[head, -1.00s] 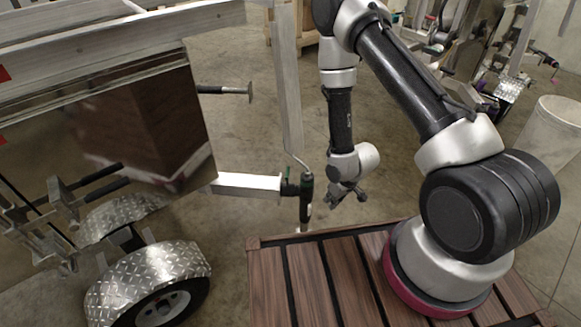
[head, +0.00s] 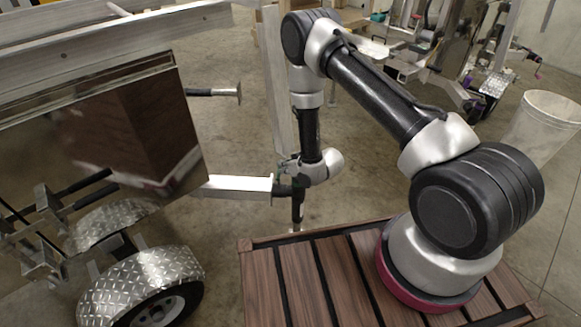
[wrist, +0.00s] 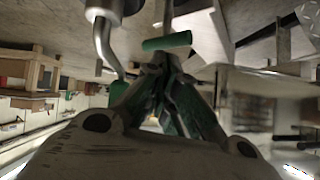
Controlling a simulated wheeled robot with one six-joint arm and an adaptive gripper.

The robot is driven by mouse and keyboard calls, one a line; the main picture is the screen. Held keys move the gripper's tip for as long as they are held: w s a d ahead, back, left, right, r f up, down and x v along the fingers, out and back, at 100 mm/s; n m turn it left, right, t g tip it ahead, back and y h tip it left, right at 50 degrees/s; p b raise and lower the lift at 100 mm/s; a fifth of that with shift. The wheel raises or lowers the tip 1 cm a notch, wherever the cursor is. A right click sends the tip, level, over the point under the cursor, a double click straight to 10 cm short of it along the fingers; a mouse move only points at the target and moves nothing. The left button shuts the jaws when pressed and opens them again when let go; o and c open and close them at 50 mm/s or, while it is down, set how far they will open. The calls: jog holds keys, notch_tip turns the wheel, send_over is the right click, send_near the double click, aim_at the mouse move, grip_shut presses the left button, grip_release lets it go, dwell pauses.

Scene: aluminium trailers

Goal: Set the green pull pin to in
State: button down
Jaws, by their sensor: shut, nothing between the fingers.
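A green cylindrical bar (wrist: 166,41), which looks like the handle of the pull pin, lies crosswise at the top middle of the wrist view. A grey shaft runs up from it. My gripper (wrist: 165,66) is shut and empty, with its fingertips just below the bar. I cannot tell whether they touch it. A second green grip (wrist: 117,93) ends a bent silver crank rod (wrist: 103,45) to the left. In the head view my gripper (head: 287,168) is beside the trailer's jack (head: 297,208), by the end of the light metal beam. My wrist hides most of the pin there.
The light beam (head: 235,187) runs left from the jack to the trailer's shiny box (head: 110,140). A trailer wheel with a diamond-plate fender (head: 140,285) stands at lower left. A tall metal post (head: 278,90) rises behind my wrist. Open concrete floor lies beyond.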

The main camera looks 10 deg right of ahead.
aim_at(279, 176)
jog(key=shift+x, duration=0.85)
jog(key=shift+s+f, duration=0.1)
jog(key=shift+f, duration=2.05)
jog(key=shift+d, duration=0.1)
